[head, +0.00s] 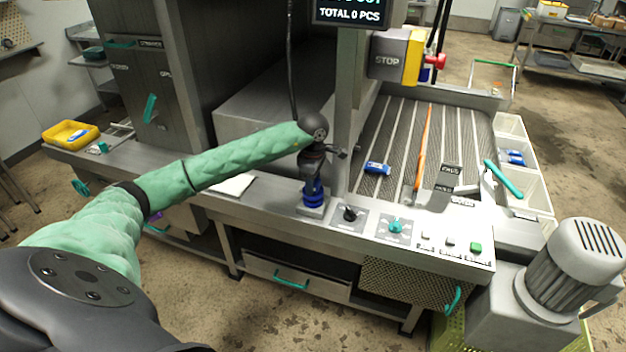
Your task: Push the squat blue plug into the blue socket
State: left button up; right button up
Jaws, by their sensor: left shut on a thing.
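My left gripper (315,172) reaches in from the left on a green-sleeved arm and points down over the front ledge of the machine. It is shut on the squat blue plug (313,186), which shows as a blue band just below the fingers. The blue socket (313,200) is directly under it on a small grey block. The plug and socket look lined up and very close; I cannot tell whether the plug is seated. The fingers hide part of the plug. My right gripper is out of view.
Right of the socket on the ledge are a black knob (350,214), a teal knob (395,226) and several push buttons (450,243). A grey post (347,110) stands close behind the gripper. A blue packet (377,168) lies on the conveyor (385,135). A white sheet (234,185) lies left.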

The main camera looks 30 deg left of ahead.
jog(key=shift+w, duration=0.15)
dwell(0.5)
pick_arm(q)
jog(key=shift+f+b, duration=0.1)
jog(key=shift+b, duration=0.25)
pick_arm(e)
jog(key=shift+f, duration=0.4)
pick_arm(q)
jog(key=shift+b, duration=0.8)
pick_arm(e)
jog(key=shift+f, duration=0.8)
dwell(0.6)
pick_arm(q)
jog(key=shift+f+b, duration=0.5)
jog(key=shift+f, duration=0.05)
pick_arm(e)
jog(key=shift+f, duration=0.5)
pick_arm(q)
jog(key=o, duration=1)
jog(key=shift+r, duration=0.15)
